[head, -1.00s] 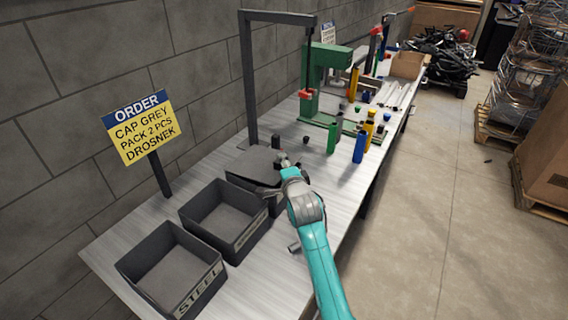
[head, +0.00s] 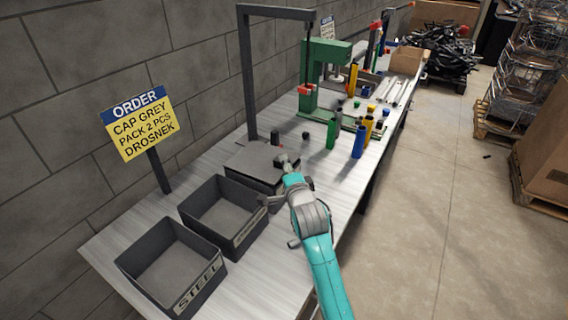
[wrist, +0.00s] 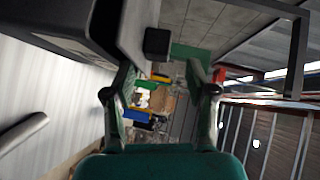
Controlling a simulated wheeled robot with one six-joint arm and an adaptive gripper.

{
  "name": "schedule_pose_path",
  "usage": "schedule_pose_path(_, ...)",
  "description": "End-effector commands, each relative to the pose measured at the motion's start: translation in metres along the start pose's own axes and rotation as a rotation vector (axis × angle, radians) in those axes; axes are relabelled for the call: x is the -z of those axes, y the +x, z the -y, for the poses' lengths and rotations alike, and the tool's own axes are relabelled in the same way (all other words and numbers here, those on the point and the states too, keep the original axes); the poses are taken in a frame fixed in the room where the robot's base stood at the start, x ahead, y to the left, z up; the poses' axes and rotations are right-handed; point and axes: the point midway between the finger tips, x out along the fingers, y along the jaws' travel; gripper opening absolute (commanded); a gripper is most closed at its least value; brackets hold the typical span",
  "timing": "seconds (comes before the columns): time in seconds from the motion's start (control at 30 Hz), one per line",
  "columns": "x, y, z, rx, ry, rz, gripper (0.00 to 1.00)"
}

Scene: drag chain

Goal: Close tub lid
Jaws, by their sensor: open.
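The dark tub farthest along the row has a flat grey lid (head: 250,158) lying over its top in the head view. I cannot tell whether the lid sits fully down. In the wrist view the grey lid (wrist: 134,32) and the dark tub wall (wrist: 70,25) fill the upper left, with a black block (wrist: 157,42) at the lid's edge. My gripper (head: 274,181) is at the tub's near right side, its fingers spread. In the wrist view my gripper (wrist: 162,95) is open with nothing between its fingers. My arm hides part of the tub.
Two open tubs, one labelled STEEL (head: 170,262) and a middle one (head: 222,215), stand to the left. A dark frame post (head: 247,85) rises behind the lidded tub. Green and blue bottles (head: 358,142) and a green press (head: 312,80) stand farther along the bench.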

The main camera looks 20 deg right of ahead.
Motion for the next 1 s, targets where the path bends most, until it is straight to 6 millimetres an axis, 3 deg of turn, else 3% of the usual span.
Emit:
schedule_pose_path(0.1,0.0,-0.025,-0.001,0.0,0.0,0.001,0.56)
schedule_pose_path(0.33,0.0,-0.059,-0.001,-0.002,0.0,0.0,0.56)
schedule_pose_path(0.77,0.0,-0.071,-0.001,-0.002,0.0,0.0,0.56)
schedule_pose_path(0.87,0.0,-0.071,0.0,-0.003,-0.004,0.001,0.36)
schedule_pose_path(1.0,0.004,-0.068,0.0,-0.023,-0.062,0.024,0.01)
